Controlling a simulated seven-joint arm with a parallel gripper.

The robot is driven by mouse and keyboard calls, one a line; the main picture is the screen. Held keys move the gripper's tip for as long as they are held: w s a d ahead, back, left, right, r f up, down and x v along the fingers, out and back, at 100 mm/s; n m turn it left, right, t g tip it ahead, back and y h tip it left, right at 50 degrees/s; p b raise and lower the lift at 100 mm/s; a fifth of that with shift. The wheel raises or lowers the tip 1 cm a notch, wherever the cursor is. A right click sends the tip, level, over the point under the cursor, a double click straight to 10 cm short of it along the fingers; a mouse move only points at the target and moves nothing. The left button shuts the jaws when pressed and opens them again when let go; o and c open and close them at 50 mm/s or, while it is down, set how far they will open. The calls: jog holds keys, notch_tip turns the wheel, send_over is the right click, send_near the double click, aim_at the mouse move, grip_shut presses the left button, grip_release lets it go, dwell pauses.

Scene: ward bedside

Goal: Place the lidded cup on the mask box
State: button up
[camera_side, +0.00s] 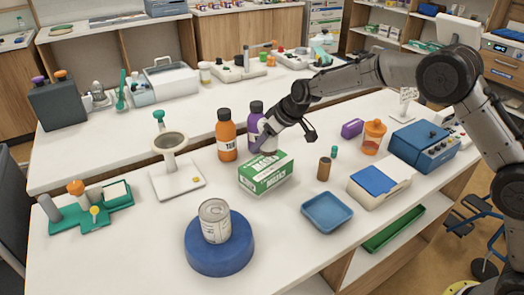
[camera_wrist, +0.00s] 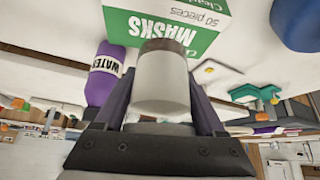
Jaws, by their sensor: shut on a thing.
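The mask box (camera_side: 267,174), green and white, lies on the white table in the side view. In the wrist view the box (camera_wrist: 196,14) is at the top, its lettering upside down. My gripper (camera_side: 270,138) is just above the far edge of the box. It is shut on a pale grey cylinder with a darker band at its far end, which I take for the lidded cup (camera_wrist: 162,82). In the side view the cup is mostly hidden by the gripper. I cannot tell if it touches the box.
An orange bottle (camera_side: 226,138) and a purple bottle (camera_side: 255,120) stand close behind the box. A brown cylinder (camera_side: 324,169) and a blue tray (camera_side: 327,213) are to its right. A can (camera_side: 215,220) stands on a blue round base (camera_side: 220,256) in front. An orange lidded container (camera_side: 373,138) stands farther right.

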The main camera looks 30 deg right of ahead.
aim_at(262, 150)
jog(key=shift+w+a+f, duration=0.1)
jog(key=shift+w+f, duration=0.35)
jog(key=shift+f, duration=1.5)
jog(key=shift+f, duration=0.2)
jog(key=o, duration=1.6)
jog(key=shift+r, duration=0.3)
jog(key=v, duration=1.1)
jog(key=shift+s+r, duration=0.3)
